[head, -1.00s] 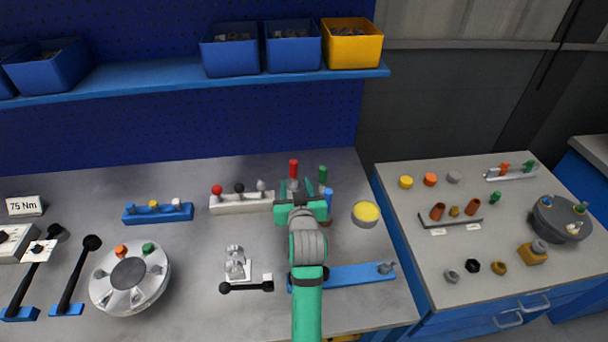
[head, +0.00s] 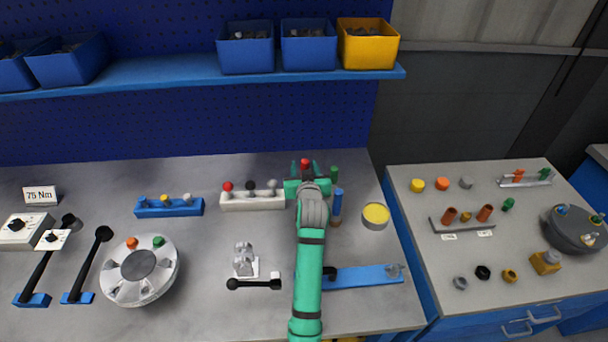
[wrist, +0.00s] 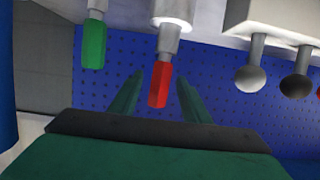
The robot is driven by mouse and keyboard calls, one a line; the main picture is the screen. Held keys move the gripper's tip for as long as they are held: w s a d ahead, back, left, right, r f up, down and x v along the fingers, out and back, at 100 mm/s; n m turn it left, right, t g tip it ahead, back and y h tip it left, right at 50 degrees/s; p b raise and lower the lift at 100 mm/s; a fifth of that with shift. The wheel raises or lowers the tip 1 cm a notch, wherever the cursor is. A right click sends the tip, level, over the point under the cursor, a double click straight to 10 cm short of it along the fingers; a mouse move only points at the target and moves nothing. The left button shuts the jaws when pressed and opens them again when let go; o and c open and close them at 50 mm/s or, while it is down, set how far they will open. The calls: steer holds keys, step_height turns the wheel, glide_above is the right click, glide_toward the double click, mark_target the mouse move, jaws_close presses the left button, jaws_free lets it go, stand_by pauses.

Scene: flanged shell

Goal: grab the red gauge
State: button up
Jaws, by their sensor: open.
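The red gauge (head: 305,162) stands upright at the back of the bench, its red top showing just beyond my gripper (head: 306,174). In the wrist view the red gauge (wrist: 160,84) has a red faceted grip on a grey stem above a wider pale base. My gripper (wrist: 158,88) is open in the wrist view, with one green finger on each side of the red grip. The fingers look apart from it, and I cannot tell how deep it sits between them. In the head view my gripper hides the gauge's lower part.
A green gauge (head: 334,172) and a blue one (head: 337,204) stand close on the right. A white block with red, black and grey knobs (head: 252,202) is on the left. A yellow-topped round tin (head: 376,216) stands farther right. The blue shelf (head: 180,77) hangs behind.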

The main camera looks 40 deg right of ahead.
steer(key=shift+w, duration=0.1)
jaws_close()
steer(key=shift+d+r, duration=0.1)
stand_by(0.3)
